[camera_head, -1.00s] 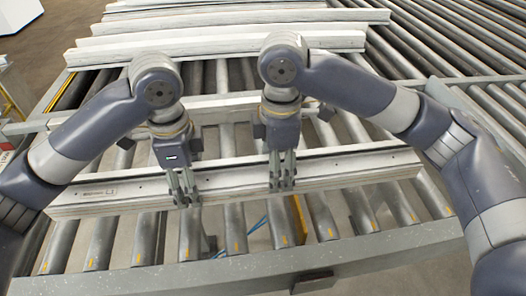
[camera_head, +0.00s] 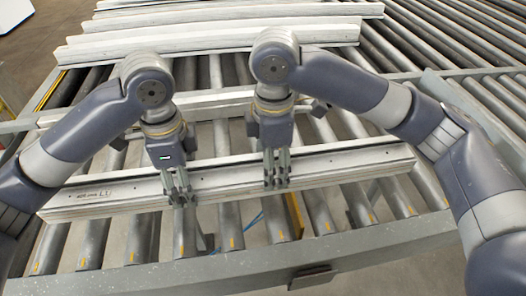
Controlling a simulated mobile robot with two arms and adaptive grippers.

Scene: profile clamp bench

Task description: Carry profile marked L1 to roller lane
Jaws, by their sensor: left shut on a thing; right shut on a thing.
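A long pale profile (camera_head: 230,179) lies crosswise over the grey rollers in the middle of the head view. Small print and what looks like L1 show near its left end. My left gripper (camera_head: 181,199) is shut on it left of its middle. My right gripper (camera_head: 277,182) is shut on it a little right of its middle. The fingers cover short stretches of the profile. I cannot tell whether its underside touches the rollers or hangs just above them.
Another pale profile (camera_head: 215,105) lies behind, partly hidden by my arms. Several more profiles (camera_head: 210,40) lie further back. A metal rail (camera_head: 250,266) with a dark bracket (camera_head: 313,277) runs along the front. Bare rollers (camera_head: 470,45) stretch out at the upper right.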

